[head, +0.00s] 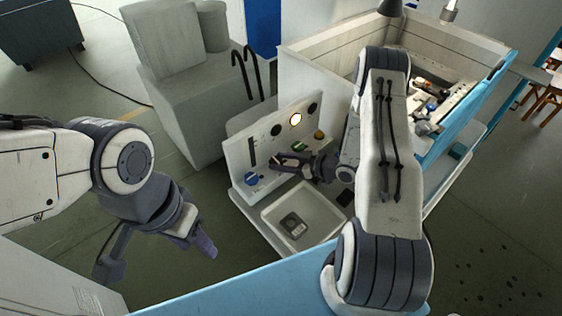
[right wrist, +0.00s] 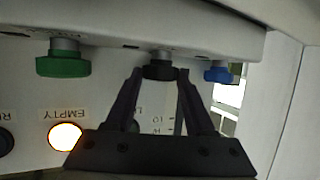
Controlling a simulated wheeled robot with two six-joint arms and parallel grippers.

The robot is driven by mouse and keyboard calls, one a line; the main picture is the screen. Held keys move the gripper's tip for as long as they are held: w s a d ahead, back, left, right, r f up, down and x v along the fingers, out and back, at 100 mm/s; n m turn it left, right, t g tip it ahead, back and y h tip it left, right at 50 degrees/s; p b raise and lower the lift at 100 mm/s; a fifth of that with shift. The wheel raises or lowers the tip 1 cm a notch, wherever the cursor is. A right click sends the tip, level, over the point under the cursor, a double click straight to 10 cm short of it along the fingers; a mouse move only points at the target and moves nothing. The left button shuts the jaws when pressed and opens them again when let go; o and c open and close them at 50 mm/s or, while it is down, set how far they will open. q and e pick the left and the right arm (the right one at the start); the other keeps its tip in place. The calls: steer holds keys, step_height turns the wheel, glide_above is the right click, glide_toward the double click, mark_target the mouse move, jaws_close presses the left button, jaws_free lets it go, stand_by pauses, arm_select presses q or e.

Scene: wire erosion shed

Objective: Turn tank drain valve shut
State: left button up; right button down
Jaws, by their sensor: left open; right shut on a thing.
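A white control panel (head: 262,150) carries several valve knobs. My right gripper (head: 277,161) reaches its front from the right. In the right wrist view, where the panel's lettering is upside down, my right gripper (right wrist: 160,74) is shut on a black knob (right wrist: 159,56), one finger on each side. A green knob (right wrist: 63,60) and a blue knob (right wrist: 217,74) stand on either side of it. The blue knob also shows in the head view (head: 251,179). The label by the held knob is mostly hidden. My left gripper (head: 203,246) is open and empty, away from the panel.
A lamp marked EMPTY (right wrist: 65,136) is lit; it also shows in the head view (head: 295,119). A white tray (head: 270,222) holding a grey part lies below the panel. A grey cabinet (head: 180,95) stands behind left. Open floor lies left of the panel.

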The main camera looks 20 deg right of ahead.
steer(key=m+t+h+b, duration=0.1)
steer(key=m+h+b, duration=0.1)
steer(key=m+h, duration=0.1)
steer(key=a+m+t+h+b, duration=0.1)
steer(key=m+h, duration=0.1)
steer(key=shift+s+f+t, duration=0.2)
steer(key=shift+s+t, duration=0.05)
steer(key=shift+t, duration=0.05)
steer(key=m+h+b, duration=0.1)
steer(key=m+h, duration=0.1)
steer(key=a+m+h+b, duration=0.1)
steer(key=m+h+b, duration=0.1)
steer(key=h, duration=0.1)
steer(key=shift+r+t, duration=0.1)
steer(key=shift+t, duration=0.3)
steer(key=m+h, duration=0.1)
steer(key=m+h+b, duration=0.1)
steer(key=h, duration=0.1)
steer(key=m+g+h, duration=0.1)
steer(key=m, duration=0.1)
steer(key=shift+w+a+r, duration=0.1)
steer(key=shift+w+a, duration=0.05)
steer(key=shift+a, duration=0.1)
steer(key=shift+w+a+m+g+h+b, duration=0.15)
steer(key=shift+m+g+h+b, duration=0.25)
steer(key=shift+m+g+h, duration=1.2)
steer(key=shift+m+h, duration=0.4)
steer(key=shift+h, duration=0.1)
steer(key=shift+c, duration=1.3)
jaws_free()
